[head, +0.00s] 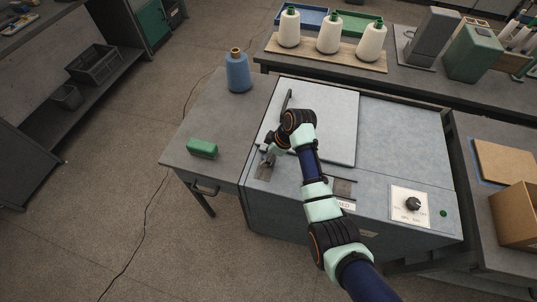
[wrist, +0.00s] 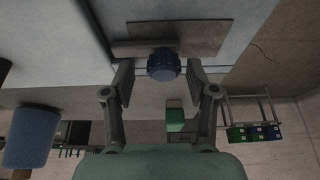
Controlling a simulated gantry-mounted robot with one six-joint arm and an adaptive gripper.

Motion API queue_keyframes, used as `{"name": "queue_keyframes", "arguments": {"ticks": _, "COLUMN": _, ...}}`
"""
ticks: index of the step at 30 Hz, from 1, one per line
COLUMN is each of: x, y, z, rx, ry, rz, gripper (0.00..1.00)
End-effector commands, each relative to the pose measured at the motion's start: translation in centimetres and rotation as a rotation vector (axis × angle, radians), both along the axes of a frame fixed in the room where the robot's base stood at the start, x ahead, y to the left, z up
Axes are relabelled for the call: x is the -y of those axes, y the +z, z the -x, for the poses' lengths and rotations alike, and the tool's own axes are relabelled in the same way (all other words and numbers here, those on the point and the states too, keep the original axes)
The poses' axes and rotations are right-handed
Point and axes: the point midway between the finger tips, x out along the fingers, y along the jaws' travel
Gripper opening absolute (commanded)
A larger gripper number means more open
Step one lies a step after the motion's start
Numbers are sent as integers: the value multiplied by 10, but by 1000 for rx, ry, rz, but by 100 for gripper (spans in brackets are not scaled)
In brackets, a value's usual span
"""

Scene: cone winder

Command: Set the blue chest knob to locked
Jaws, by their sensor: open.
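The blue chest knob (wrist: 163,64) shows in the wrist view, a round ribbed knob standing out from a grey-brown plate (wrist: 200,38) on the grey chest. My open gripper (wrist: 160,70) has one finger on each side of it, with a small gap visible on both sides. I cannot tell which setting the knob points to. In the head view my gripper (head: 267,158) is low at the front left of the chest (head: 395,140), over a dark plate (head: 264,172). The knob is not clearly visible there, hidden by or too small beside the gripper.
A raised lid panel (head: 335,120) with a dark handle (head: 286,100) lies on the chest top beside my wrist. A black dial (head: 413,204) sits at the chest's right. A green block (head: 202,148) and a blue cone (head: 238,75) stand on the left side table.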

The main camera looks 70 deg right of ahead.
Motion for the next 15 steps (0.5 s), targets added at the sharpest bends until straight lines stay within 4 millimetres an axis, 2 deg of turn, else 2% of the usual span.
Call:
{"name": "queue_keyframes", "arguments": {"ticks": 5, "x": 2, "y": 16, "z": 6, "rx": 2, "ry": -1, "rz": 3, "gripper": 57}}
{"name": "queue_keyframes", "arguments": {"ticks": 15, "x": 4, "y": 91, "z": 37, "rx": 1, "ry": -1, "rz": 3, "gripper": 57}}
